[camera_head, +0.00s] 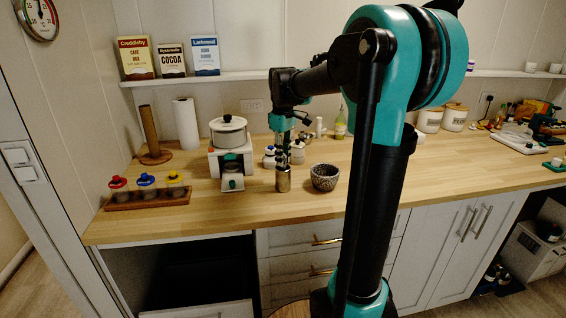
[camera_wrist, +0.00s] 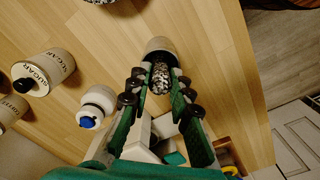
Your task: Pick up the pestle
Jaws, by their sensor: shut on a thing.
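The speckled black-and-white pestle (camera_wrist: 160,79) is between my gripper's fingers in the wrist view. My gripper (camera_head: 283,160) points down and is shut on it. A metallic cup (camera_head: 283,181) stands on the wooden counter directly under the fingertips. In the wrist view the cup (camera_wrist: 160,45) lies just beyond the pestle. I cannot tell whether the pestle's lower end is inside the cup. The fingers hide much of the pestle in the head view.
A speckled mortar bowl (camera_head: 324,177) stands right of the cup. A scale with a pot (camera_head: 229,130) is to the left, with a rack of coloured-lid jars (camera_head: 148,190) beyond it. Small jars (camera_head: 298,153) stand behind. The counter front (camera_head: 230,215) is clear.

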